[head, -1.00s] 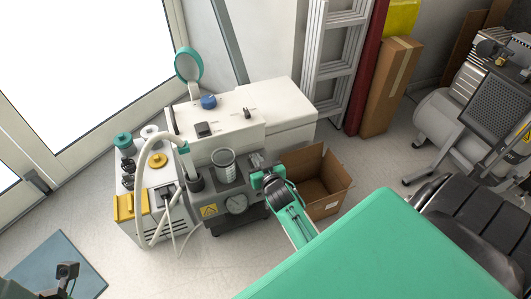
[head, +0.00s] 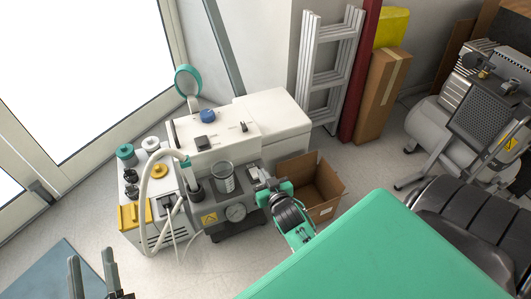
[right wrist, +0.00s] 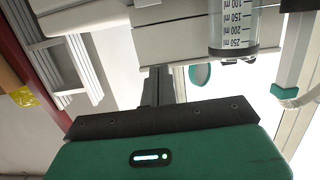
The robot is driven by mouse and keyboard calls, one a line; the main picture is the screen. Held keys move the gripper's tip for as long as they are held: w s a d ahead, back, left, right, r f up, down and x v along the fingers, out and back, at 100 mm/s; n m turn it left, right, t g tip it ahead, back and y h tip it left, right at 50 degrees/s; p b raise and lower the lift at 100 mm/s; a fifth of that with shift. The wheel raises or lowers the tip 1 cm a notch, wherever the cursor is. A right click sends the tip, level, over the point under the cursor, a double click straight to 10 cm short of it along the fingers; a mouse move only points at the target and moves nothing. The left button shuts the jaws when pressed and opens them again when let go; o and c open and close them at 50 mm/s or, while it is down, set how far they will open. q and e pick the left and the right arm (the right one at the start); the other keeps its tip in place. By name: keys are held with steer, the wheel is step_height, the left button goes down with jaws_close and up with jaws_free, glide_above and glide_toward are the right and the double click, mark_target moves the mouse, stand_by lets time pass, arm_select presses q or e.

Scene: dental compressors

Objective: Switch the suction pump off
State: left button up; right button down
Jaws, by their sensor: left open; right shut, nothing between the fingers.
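The suction pump (head: 215,133) is a white unit standing on the floor near the glass door. Its top carries a blue knob (head: 208,116), a black rocker-like switch (head: 205,143) and a small dark toggle (head: 244,127). I cannot tell the switch's position. My right gripper (head: 260,176) is at the pump's front right, beside the clear graduated jar (head: 223,178). In the right wrist view its dark fingers (right wrist: 156,84) are together and empty, with the jar (right wrist: 233,28) close by. My left gripper (head: 92,272) is open and empty at the bottom left, apart from the pump.
An open cardboard box (head: 315,187) stands right of the pump. A ladder (head: 325,75) and a tall carton (head: 380,100) lean behind. A white hose (head: 146,200) loops over the pump's left side. A compressor (head: 485,110) and a black padded seat (head: 470,220) are at the right.

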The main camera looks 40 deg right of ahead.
arm_select(q)
steer(key=shift+d+f+g, duration=0.2)
steer(key=shift+f+g, duration=0.15)
steer(key=shift+f, duration=0.2)
steer(key=shift+d+f+g, duration=0.15)
steer(key=shift+f+g, duration=0.2)
steer(key=shift+f, duration=0.15)
arm_select(e)
steer(key=shift+v, duration=0.85)
steer(key=shift+r, duration=0.15)
